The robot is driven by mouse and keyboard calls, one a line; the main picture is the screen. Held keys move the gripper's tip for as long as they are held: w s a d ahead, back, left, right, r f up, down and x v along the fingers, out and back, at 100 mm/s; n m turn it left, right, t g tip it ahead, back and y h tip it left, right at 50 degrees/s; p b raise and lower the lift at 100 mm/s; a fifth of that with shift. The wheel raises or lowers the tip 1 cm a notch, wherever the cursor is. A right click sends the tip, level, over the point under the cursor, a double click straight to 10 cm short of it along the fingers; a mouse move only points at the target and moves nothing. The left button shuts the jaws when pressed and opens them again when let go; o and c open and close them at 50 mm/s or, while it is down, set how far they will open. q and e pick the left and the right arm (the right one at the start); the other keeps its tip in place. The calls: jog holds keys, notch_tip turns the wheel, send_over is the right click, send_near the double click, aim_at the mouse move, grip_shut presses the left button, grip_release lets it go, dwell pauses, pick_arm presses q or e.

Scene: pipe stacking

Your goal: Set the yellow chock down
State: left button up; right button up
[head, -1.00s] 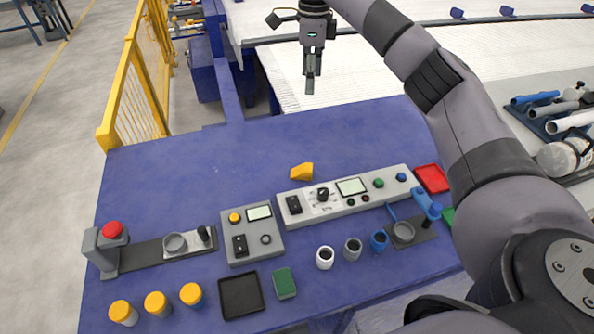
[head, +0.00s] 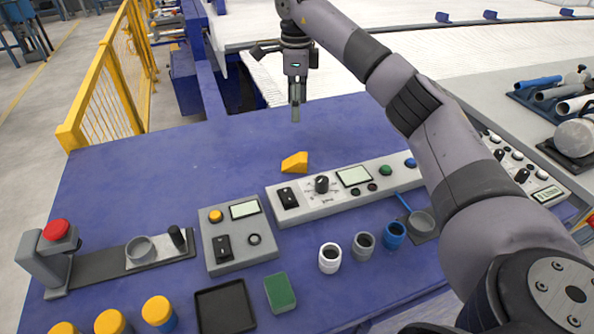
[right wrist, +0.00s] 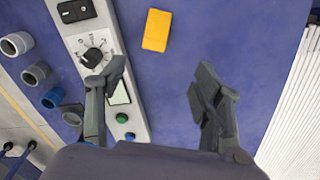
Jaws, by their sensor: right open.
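The yellow chock (head: 295,162) rests on the blue table (head: 150,170), just behind the long grey control panel (head: 330,188). My right gripper (head: 296,112) is above the table, behind the chock in the head view, pointing down and apart from it. In the right wrist view the fingers (right wrist: 160,88) are spread with nothing between them. The chock (right wrist: 157,30) lies beyond the fingertips there, flat on the blue surface. My left gripper is not in view.
A smaller grey control box (head: 237,235) stands at the front. White, grey and blue pipe pieces (head: 330,258) stand beside it, with several yellow-capped cylinders (head: 158,312) at the front left. A red button stand (head: 56,232) is at the left. The table's back left is clear.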

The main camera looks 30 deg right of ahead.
send_near(298, 157)
jog(key=f, duration=0.5)
jog(key=shift+w+f, duration=0.1)
jog(key=shift+w, duration=0.25)
jog(key=f, duration=0.2)
jog(key=f+p, duration=0.1)
jog(key=f, duration=0.1)
jog(key=shift+s+a+f, duration=0.1)
jog(key=shift+s, duration=0.3)
jog(key=shift+f, duration=0.55)
jog(key=shift+c, duration=0.5)
jog(key=c, duration=1.3)
jog(key=shift+r, duration=0.1)
